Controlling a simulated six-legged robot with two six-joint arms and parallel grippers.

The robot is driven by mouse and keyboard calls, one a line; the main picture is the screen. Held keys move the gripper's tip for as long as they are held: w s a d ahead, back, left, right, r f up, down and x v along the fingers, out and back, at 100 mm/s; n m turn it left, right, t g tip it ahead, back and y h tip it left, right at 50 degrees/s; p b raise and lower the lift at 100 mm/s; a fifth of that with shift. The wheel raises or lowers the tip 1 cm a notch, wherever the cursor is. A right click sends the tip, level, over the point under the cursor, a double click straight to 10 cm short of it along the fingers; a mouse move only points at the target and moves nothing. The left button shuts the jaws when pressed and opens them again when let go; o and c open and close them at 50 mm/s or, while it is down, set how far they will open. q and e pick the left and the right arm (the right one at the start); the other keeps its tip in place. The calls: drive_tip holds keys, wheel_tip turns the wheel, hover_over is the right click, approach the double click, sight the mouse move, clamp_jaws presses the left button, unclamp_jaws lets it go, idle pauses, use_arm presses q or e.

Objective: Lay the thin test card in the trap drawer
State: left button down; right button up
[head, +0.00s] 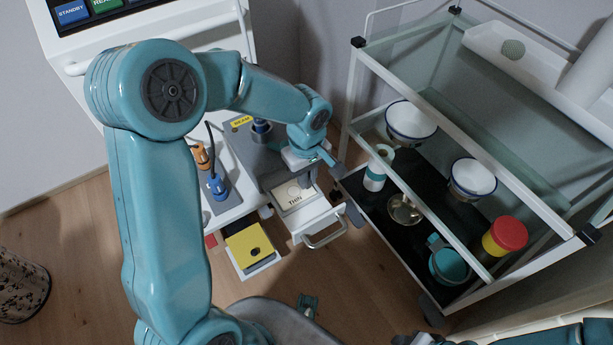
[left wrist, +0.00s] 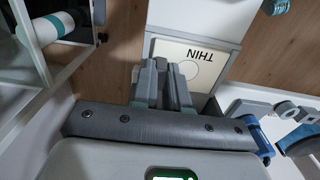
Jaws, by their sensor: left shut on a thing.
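The thin test card (head: 292,196) is a pale card marked THIN with a circle on it. It is at the open white trap drawer (head: 312,218), whose front handle faces the lower right. My left gripper (head: 308,180) points down at the card's upper right edge and is shut on it. In the left wrist view the card (left wrist: 182,62) lies flat within the drawer's outline, just beyond my closed fingers (left wrist: 163,85). I cannot tell whether it rests on the drawer floor. My right gripper does not show clearly; only part of an arm is at the lower right.
Orange and blue plugs (head: 216,184) stand on the white unit. A glass-shelved trolley (head: 465,115) with bowls and jars is close on the right. The wooden floor in front is mostly clear.

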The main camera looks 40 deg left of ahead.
use_arm(q)
drive_tip(key=shift+r, duration=0.15)
drive_tip(key=shift+f, duration=0.2)
drive_tip(key=c, duration=1.1)
unclamp_jaws()
drive_tip(key=shift+c, duration=0.2)
drive_tip(key=shift+r, duration=0.35)
wheel_tip(320, 180, up, 12)
drive_tip(key=p, duration=0.3)
drive_tip(key=shift+f, duration=0.15)
